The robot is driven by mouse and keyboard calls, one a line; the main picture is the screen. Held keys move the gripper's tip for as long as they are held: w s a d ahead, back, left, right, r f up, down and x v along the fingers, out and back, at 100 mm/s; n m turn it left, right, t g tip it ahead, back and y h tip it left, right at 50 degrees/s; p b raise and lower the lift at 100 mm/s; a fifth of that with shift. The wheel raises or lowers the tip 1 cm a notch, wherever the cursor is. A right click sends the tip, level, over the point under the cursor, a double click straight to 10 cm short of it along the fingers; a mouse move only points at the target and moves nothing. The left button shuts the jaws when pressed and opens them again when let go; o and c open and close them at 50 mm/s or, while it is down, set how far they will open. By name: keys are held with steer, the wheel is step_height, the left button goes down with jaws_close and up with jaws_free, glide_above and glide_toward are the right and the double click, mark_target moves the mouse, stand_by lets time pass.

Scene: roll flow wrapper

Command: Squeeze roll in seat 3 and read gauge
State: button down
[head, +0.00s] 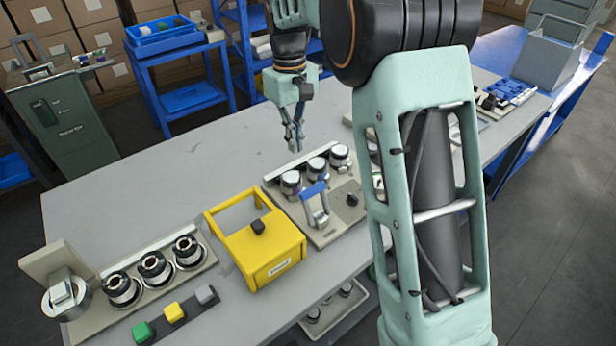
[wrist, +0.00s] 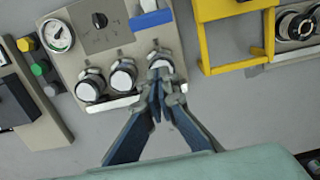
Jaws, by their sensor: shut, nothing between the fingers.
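A beige panel (head: 328,236) holds a row of three white-topped rolls: left (head: 291,182), middle (head: 316,168) and right (head: 339,155). In the wrist view the row runs the other way, and the same left roll (wrist: 161,64) is at the right end. I cannot read seat numbers. My gripper (head: 294,148) points down above and behind that roll, its fingers shut and empty. In the wrist view my gripper's tips (wrist: 160,86) overlap the roll's near edge; contact cannot be told. A round white gauge (wrist: 57,36) sits at the panel's corner; its reading is too small to tell.
A blue-handled lever (head: 315,196) and black knob (head: 351,199) stand in front of the rolls. A yellow frame box (head: 256,250) is close on the left, then a rack of dark rolls (head: 154,268) and coloured buttons (head: 174,312). The table behind is clear.

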steer(key=shift+f, duration=0.15)
steer(key=f, duration=0.9)
steer(key=shift+s+d, duration=0.15)
steer(key=shift+s, duration=0.05)
steer(key=shift+s+d+r, duration=0.2)
steer(key=shift+s+d, duration=0.35)
steer(key=shift+s, duration=0.2)
steer(key=shift+s+d+r, duration=0.2)
steer(key=shift+s+d, duration=0.3)
steer(key=shift+s, duration=0.25)
